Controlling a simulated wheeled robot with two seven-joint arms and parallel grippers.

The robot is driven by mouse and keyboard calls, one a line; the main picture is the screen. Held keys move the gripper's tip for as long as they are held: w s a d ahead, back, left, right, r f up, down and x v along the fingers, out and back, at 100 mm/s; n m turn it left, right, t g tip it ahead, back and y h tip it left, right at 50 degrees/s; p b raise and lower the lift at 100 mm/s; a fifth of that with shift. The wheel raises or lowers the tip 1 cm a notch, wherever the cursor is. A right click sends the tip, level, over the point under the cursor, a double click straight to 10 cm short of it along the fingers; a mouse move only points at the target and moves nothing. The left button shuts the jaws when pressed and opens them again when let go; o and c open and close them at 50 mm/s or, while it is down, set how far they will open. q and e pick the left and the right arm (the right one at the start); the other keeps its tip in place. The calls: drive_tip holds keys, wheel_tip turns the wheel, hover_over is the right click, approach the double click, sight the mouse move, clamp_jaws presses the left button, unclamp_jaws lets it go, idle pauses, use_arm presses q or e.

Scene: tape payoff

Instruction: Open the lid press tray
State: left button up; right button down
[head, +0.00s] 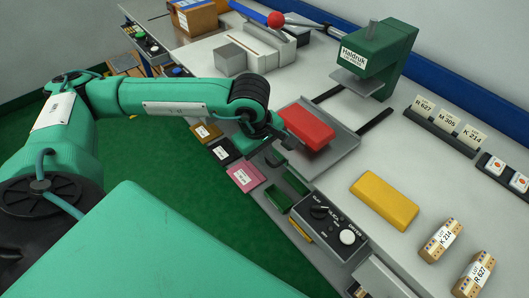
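The grey press tray (338,162) lies at the front edge of the bench, in front of the green press (392,50) labelled Haldruk. A red block (308,126) sits on the tray. Two dark rails (374,121) run from the tray's far side toward the press, and a clear gap shows between tray and press head. My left gripper (284,134) is at the tray's near left edge, close beside the red block. Its fingertips are small and partly hidden, so I cannot tell whether they grip the tray. My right gripper is not in view.
A control box (330,222) with a knob and white button stands at the bench front. A yellow block (384,200) lies right of the tray. Label holders (447,130) and small lot boxes (440,240) are at right. Coloured cards (246,176) line the front edge.

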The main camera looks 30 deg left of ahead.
use_arm(q)
drive_tip(key=o, duration=0.4)
drive_tip(key=shift+c, duration=0.2)
drive_tip(key=shift+r, duration=0.15)
